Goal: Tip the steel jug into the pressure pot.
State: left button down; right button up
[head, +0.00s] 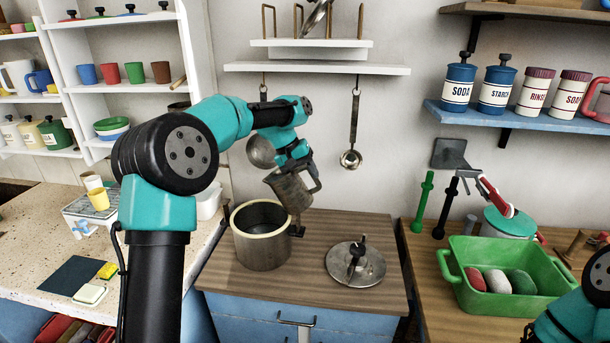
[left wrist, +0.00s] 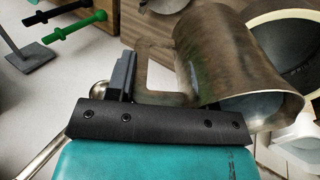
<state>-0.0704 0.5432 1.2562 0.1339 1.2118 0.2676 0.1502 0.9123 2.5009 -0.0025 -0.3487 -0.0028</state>
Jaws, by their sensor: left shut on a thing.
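The steel jug (head: 290,190) hangs tilted above the right back part of the pressure pot (head: 263,250). My left gripper (head: 303,167) is shut on the jug's handle. In the left wrist view the jug (left wrist: 228,62) fills the upper right, and its handle sits at the left gripper (left wrist: 122,78). The jug's wide mouth faces lower right there. The pot (left wrist: 262,38) shows behind it. The pot stands upright and open on the wooden counter, with a pale rim. I see no stream, and the contents of jug and pot cannot be made out. My right gripper is out of view.
A round metal lid (head: 370,265) with a dark knob lies on the counter right of the pot. A ladle (head: 351,158) hangs on the wall behind. A green tub (head: 500,310) with coloured things stands at the right. A white shelf (head: 330,68) is above.

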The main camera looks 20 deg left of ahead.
pick_arm(q)
jog(key=shift+s+a+r+h, duration=0.15)
jog(key=shift+a+r+h, duration=0.35)
jog(key=shift+h, duration=0.3)
dwell(2.4)
jog(key=shift+s+a+r+t+h, duration=0.1)
jog(key=shift+a+t+h, duration=0.1)
jog(key=shift+a+h, duration=0.3)
jog(key=shift+s+a+r+t+h, duration=0.1)
jog(key=shift+a+t+h, duration=0.1)
jog(key=shift+a+h, duration=0.25)
dwell(3.8)
